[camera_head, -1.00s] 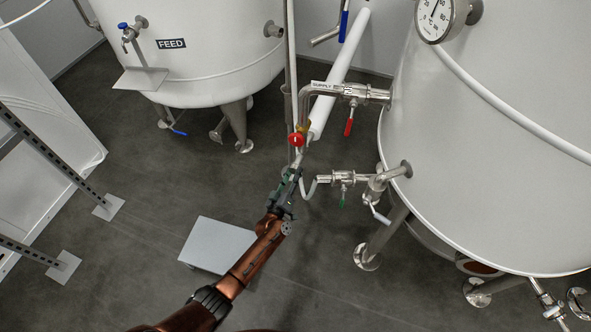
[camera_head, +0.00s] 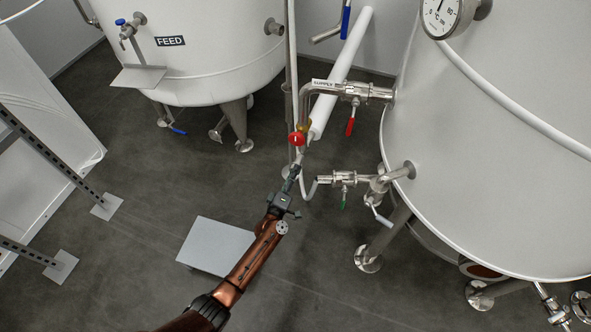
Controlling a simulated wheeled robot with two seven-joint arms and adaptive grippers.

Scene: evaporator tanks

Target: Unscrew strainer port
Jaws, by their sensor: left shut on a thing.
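My left gripper (camera_head: 294,173) reaches up from the bottom of the head view. Its fingertips are at the small fitting (camera_head: 303,156) below the red knob and brass valve (camera_head: 297,138) on the supply pipe. The gripper is shut on this small part, which I take to be the strainer port; the fingers and the small size hide most of it. The supply line (camera_head: 333,88) with its red-handled valve (camera_head: 351,122) runs right into the big tank. My right gripper is not in view.
A lower pipe with a green-handled valve (camera_head: 344,190) runs close to the right of my left gripper. The large tank (camera_head: 490,150) fills the right. The FEED tank (camera_head: 200,60) stands at the back left. A grey step (camera_head: 215,246) is on the floor beside my arm.

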